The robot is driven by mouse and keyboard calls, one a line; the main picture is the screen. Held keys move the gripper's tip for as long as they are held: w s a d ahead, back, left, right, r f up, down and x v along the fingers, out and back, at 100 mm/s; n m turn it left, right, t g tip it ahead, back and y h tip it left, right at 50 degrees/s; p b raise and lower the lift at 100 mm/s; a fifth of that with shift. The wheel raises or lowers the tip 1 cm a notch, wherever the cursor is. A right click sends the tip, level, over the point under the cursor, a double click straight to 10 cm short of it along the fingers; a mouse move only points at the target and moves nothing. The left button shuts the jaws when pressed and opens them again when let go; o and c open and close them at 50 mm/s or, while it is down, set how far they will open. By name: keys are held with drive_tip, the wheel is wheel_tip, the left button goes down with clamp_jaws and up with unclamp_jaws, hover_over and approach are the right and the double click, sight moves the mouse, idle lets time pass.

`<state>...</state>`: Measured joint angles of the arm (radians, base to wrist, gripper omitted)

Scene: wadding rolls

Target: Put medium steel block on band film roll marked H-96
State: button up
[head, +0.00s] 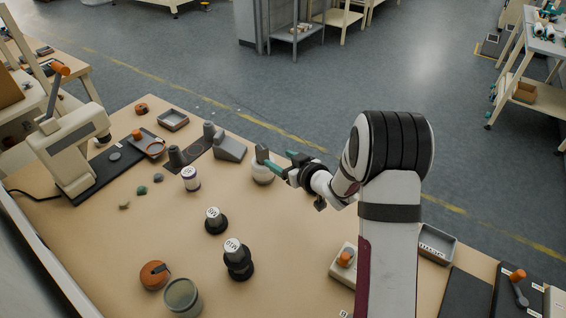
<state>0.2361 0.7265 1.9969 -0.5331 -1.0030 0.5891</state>
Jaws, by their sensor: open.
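My gripper (277,158) is open, with teal fingers, above the far right part of the table. A pale rounded object (262,175) is just below one finger, partly hidden; I cannot tell whether they touch. Three rolls with white, marked tops stand upright: a pale one (190,184), a dark one (215,226) and a larger dark one (239,266). The markings are too small to read surely, so I cannot tell which is H-96. A grey stepped block (229,149) and a dark grey piece (176,157) stand farther back; I cannot tell which, if any, is the medium steel block.
A beige machine (70,148) stands at far left. A grey tray (437,244) is at right.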

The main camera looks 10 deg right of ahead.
drive_tip(key=s+d+r+m+g+h, duration=0.3)
drive_tip(key=s+d+r+m+h, duration=0.25)
drive_tip(key=s, duration=0.45)
drive_tip(key=s+a+r+m+g, duration=0.1)
drive_tip(key=s+a+g, duration=0.2)
drive_tip(key=s, duration=0.7)
drive_tip(key=s+a+r+m+g+y, duration=0.1)
drive_tip(key=s+a+m+g, duration=0.1)
drive_tip(key=s, duration=0.9)
drive_tip(key=s+a+r+m+g+y, duration=0.1)
drive_tip(key=s+a+g, duration=0.3)
drive_tip(key=s, duration=0.6)
drive_tip(key=shift+s+a+g, duration=0.25)
drive_tip(key=shift+s+g, duration=0.05)
drive_tip(key=shift+s, duration=0.05)
